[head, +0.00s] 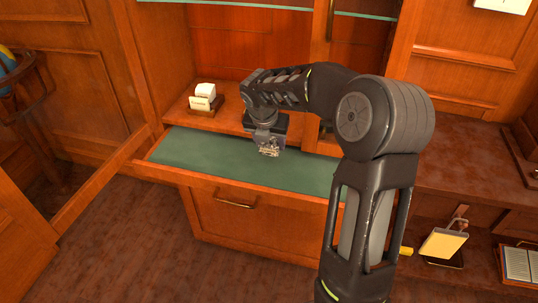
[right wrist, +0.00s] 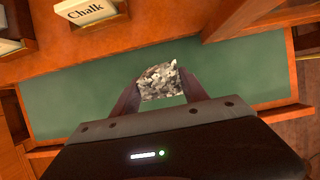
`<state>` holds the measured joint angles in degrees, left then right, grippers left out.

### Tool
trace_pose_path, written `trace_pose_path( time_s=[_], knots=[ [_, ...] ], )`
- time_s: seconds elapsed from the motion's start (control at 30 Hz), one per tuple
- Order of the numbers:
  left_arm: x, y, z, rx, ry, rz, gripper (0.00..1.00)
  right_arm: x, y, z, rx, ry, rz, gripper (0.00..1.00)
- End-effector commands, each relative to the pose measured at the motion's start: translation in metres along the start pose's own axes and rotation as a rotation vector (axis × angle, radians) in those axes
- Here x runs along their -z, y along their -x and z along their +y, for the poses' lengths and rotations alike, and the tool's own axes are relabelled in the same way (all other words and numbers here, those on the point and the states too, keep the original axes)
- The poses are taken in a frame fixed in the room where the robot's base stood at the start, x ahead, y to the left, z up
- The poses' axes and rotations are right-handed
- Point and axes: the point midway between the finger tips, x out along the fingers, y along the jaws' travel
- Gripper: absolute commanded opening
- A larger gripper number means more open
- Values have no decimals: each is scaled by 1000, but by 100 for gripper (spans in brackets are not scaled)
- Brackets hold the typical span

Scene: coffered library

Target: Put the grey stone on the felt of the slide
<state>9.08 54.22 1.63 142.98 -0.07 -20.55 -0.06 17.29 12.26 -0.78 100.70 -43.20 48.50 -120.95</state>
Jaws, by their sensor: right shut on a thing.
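The grey stone (right wrist: 158,82), rough and speckled, is between the two fingers of my right gripper (right wrist: 160,92), which is shut on it. In the head view the stone (head: 268,151) shows at the tips of my right gripper (head: 267,146), over the slide. The slide is a pulled-out wooden board with green felt (head: 205,158); the felt also fills much of the right wrist view (right wrist: 75,100). I cannot tell whether the stone touches the felt or is held just above it. My left gripper is not in view.
A small wooden holder with cards (head: 203,101) stands on the shelf behind the slide; one card reads "Chalk" (right wrist: 86,12). A drawer with a brass handle (head: 235,204) is below. An open cabinet door (head: 95,190) stands at the left. The felt left of the gripper is bare.

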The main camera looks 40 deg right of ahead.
Motion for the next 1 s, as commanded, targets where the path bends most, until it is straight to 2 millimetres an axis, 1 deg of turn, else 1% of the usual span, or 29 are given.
trace_pose_path(
  time_s=[0.17, 0.23, 0.33, 0.5, 0.57, 0.97, 1.0],
  knots=[
    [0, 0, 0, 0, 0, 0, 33, -1, 1, 0, -1, -1, -1, 0],
    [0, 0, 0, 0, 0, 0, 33, 1, -2, 0, 0, -1, 0, 0],
    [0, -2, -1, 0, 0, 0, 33, 6, -14, 0, 2, -1, 2, 0],
    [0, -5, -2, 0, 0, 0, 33, 16, -39, 0, 1, 0, 2, 0],
    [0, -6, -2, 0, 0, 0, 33, 18, -44, 0, 0, -1, 1, 0],
    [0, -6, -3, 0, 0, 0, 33, 20, -48, 0, -1, -1, 0, 0],
    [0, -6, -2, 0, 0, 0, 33, 20, -48, 0, 0, -1, 1, 53]
  ],
)
